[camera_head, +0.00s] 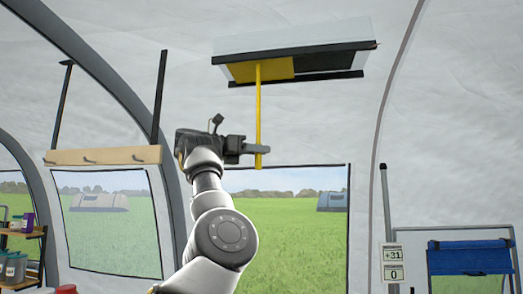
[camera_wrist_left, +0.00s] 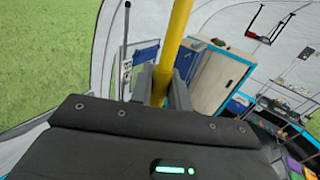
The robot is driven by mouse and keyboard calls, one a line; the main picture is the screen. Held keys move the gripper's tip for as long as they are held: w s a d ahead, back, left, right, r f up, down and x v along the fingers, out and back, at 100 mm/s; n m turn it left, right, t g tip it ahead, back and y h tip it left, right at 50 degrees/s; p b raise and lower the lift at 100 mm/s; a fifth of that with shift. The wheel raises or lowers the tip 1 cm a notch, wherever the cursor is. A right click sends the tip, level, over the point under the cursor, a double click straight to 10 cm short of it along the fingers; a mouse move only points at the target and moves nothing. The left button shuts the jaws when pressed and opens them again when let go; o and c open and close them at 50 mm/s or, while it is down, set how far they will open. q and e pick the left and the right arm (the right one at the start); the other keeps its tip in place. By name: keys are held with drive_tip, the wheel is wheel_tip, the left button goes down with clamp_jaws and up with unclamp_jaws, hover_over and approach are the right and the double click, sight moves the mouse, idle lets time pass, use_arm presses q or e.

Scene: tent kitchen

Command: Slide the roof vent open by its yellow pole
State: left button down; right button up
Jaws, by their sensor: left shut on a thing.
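The roof vent (camera_head: 325,62) is a dark frame in the tent ceiling, at the top middle right of the head view. A yellow panel (camera_head: 262,70) covers its left part, and the part to the right of the panel looks black. The yellow pole (camera_head: 258,108) hangs straight down from the panel. My left gripper (camera_head: 258,148) is shut around the pole near its lower end. In the left wrist view the pole (camera_wrist_left: 176,40) passes between the two fingers, which hide part of it. My right gripper is in neither view.
A wooden rail (camera_head: 105,156) with pegs hangs on the left, below two dark bars. A window (camera_head: 290,225) opens onto grass below the vent. The air around the pole looks clear.

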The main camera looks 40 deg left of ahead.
use_arm(q)
drive_tip(key=shift+a, duration=0.1)
drive_tip(key=c, duration=1.7)
unclamp_jaws()
drive_tip(key=o, duration=0.3)
drive_tip(key=shift+s+a, duration=0.1)
drive_tip(key=shift+a, duration=0.1)
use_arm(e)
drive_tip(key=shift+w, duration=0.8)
